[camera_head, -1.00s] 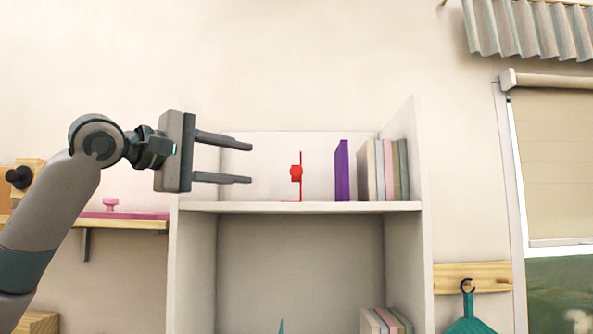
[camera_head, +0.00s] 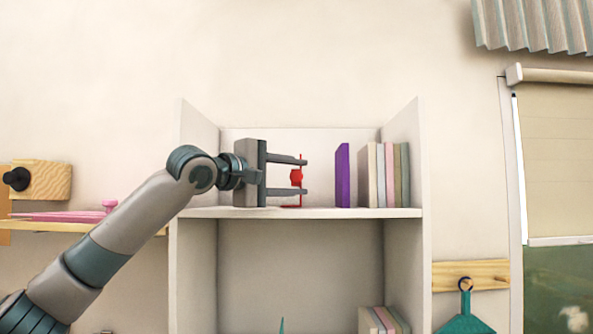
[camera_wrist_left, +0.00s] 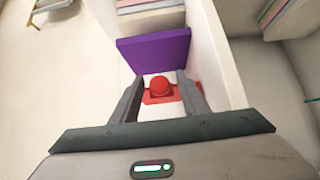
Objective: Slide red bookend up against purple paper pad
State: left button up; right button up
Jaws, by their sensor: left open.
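The red bookend (camera_head: 297,177) stands on the white shelf, a thin upright with a round knob on it. In the left wrist view the red bookend (camera_wrist_left: 159,88) shows between the fingers. The purple paper pad (camera_head: 342,175) stands upright to its right, with a gap between them; the purple paper pad (camera_wrist_left: 154,50) lies beyond the bookend in the left wrist view. My left gripper (camera_head: 304,176) is open, its fingertips reaching to the bookend above and below the knob. Whether the fingers touch it I cannot tell. My right gripper is not in view.
Several books (camera_head: 384,174) stand right of the purple pad, near the right side wall of the shelf (camera_head: 407,160). The left side wall (camera_head: 198,160) rises behind my arm. A pink item (camera_head: 70,215) lies on a wooden ledge at left.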

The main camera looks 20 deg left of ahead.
pick_arm(q)
jog(key=shift+w, duration=0.2)
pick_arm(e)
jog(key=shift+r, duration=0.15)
pick_arm(q)
jog(key=shift+d, duration=0.1)
jog(key=shift+c, duration=0.6)
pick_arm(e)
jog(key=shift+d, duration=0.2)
pick_arm(q)
grip_shut()
jog(key=shift+w+d+b, duration=0.15)
jog(key=shift+d+b, duration=0.2)
jog(key=shift+d, duration=0.4)
jog(key=shift+w+d+b, duration=0.25)
jog(key=shift+w+d, duration=0.05)
jog(key=shift+d, duration=0.45)
jog(key=shift+w+d+b, duration=0.2)
jog(key=shift+w+d, duration=0.05)
jog(key=shift+d, duration=0.5)
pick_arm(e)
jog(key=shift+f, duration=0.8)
pick_arm(q)
jog(key=shift+a, duration=0.1)
jog(key=shift+o, duration=0.6)
grip_release()
jog(key=shift+s, duration=0.1)
